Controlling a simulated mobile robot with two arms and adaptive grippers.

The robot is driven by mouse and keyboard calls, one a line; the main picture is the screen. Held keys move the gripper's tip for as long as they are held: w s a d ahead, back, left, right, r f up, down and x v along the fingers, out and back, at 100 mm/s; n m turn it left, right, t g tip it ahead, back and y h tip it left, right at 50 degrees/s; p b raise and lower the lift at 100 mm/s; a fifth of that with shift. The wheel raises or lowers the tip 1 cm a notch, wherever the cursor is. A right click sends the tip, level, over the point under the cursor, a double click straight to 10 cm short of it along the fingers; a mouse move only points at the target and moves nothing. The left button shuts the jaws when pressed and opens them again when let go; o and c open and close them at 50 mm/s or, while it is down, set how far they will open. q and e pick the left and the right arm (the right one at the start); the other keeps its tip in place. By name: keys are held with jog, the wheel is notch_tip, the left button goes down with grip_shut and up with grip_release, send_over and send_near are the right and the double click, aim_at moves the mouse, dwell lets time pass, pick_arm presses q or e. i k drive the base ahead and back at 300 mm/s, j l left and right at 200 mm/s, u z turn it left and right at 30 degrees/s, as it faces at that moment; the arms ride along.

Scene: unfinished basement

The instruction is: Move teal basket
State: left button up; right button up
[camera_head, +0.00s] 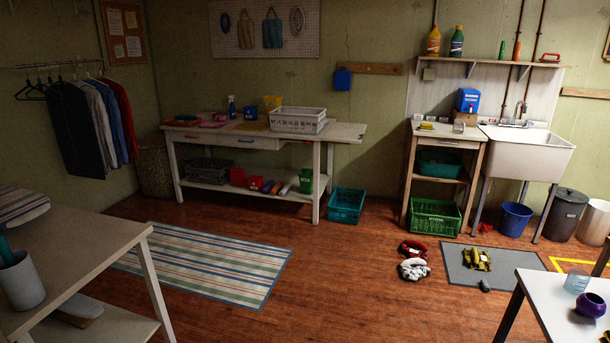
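A teal basket (346,205) with slatted, open sides stands upright on the wooden floor. It is just right of the white workbench's front right leg, and its inside looks empty. A second teal container (440,163), more like a smooth tub, sits on the middle shelf of the small wooden stand near the sink. Neither of my grippers is in view, and nothing is seen touching either container.
The white workbench (345,131) bears a white crate (298,119). A green crate (434,217) is under the wooden stand, left of the sink (526,152). Tables fill both front corners. The middle floor is clear, with a striped rug (215,265).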

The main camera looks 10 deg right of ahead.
aim_at(348, 212)
jog(key=i+l+z, duration=0.2)
jog(key=i+z, duration=0.25)
jog(key=i, duration=0.5)
jog(key=i+j+z, duration=0.1)
jog(key=i+z, duration=0.35)
jog(key=i, duration=0.5)
jog(key=i+j+z, duration=0.1)
jog(key=i+z, duration=0.35)
jog(key=i, duration=1.65)
